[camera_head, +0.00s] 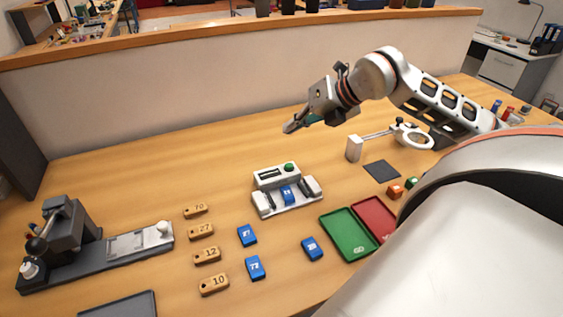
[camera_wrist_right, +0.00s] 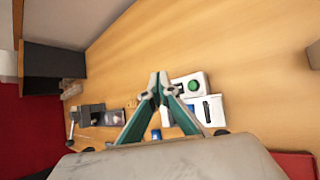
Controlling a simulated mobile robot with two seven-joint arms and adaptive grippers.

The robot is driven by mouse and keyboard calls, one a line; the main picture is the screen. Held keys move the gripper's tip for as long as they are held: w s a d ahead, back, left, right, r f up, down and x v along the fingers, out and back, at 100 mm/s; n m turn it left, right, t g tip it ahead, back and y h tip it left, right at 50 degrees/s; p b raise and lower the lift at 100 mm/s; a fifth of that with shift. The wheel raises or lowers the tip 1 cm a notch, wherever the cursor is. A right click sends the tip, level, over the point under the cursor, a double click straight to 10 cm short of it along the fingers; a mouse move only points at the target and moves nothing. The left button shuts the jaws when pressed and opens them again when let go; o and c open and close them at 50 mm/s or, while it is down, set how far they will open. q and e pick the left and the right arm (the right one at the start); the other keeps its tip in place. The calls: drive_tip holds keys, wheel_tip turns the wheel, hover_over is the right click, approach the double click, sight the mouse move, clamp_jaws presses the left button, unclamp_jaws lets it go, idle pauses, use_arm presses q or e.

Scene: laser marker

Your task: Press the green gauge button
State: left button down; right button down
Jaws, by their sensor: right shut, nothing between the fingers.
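The green gauge button (camera_head: 289,167) sits on top of the white gauge (camera_head: 270,181) at the middle of the table. In the right wrist view the green button (camera_wrist_right: 193,86) is just right of my fingertips, on the white gauge body (camera_wrist_right: 187,77). A blue tag (camera_head: 288,194) lies in the gauge. My right gripper (camera_head: 288,127) is shut and empty, held in the air above and behind the gauge. Its closed fingers also show in the right wrist view (camera_wrist_right: 159,78). My left gripper is not in view.
Wooden number tags (camera_head: 207,256) and blue tags (camera_head: 255,267) lie in front. A green tray (camera_head: 338,222) and red tray (camera_head: 388,213) are at right. A dark machine (camera_head: 62,240) stands at left. A white-ringed stand (camera_head: 354,149) is behind right.

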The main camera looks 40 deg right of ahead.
sight(292, 165)
drive_tip(key=shift+s, duration=0.15)
wheel_tip(292, 165, down, 8)
drive_tip(key=b, duration=0.4)
drive_tip(key=shift+f, duration=0.3)
idle(0.8)
drive_tip(key=shift+f, duration=0.15)
idle(0.5)
drive_tip(key=shift+f+b, duration=0.4)
drive_tip(key=shift+b, duration=0.05)
